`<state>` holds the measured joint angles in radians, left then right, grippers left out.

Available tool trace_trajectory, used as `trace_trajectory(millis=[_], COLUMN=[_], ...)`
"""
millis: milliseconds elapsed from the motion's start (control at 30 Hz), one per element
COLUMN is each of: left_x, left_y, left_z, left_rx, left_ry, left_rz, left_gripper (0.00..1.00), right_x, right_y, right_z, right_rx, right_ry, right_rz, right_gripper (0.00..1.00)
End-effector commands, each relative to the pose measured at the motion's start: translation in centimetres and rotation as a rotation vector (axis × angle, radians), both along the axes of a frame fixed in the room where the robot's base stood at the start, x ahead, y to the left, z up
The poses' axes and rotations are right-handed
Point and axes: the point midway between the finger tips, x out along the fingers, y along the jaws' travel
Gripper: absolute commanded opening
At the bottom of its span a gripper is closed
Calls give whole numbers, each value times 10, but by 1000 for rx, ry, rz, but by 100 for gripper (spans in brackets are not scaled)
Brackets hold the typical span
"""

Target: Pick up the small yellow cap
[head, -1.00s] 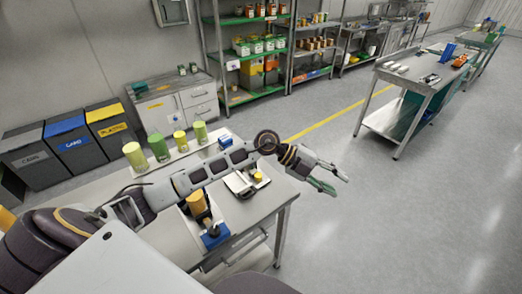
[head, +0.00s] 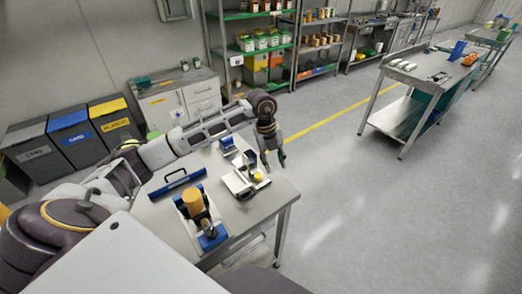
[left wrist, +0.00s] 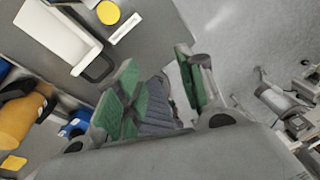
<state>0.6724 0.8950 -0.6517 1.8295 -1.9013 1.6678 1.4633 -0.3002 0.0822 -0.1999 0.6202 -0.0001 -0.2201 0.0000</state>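My right gripper is in neither view.
The piston filler, with its amber cylinder (head: 193,202) and blue base, stands nearer on the table (head: 243,217). A small blue item (head: 227,144) sits near my left forearm. Bins (head: 72,137) and a cabinet (head: 178,103) stand behind.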

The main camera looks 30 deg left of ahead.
Motion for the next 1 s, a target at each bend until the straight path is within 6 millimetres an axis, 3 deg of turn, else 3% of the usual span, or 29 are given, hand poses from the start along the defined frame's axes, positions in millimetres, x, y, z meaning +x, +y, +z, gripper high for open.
trace_trajectory(millis=[100,300,1000], left_x=[1,-1,-1], left_y=[28,55,61], left_z=[6,12,5], left_rx=[92,183,201], left_ry=[21,46,52], left_rz=[50,104,116], left_gripper=[39,39,39], right_x=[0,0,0], right_y=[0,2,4], right_z=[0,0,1], right_rx=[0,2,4], right_ry=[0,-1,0], right_rz=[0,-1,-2], right_gripper=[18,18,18])
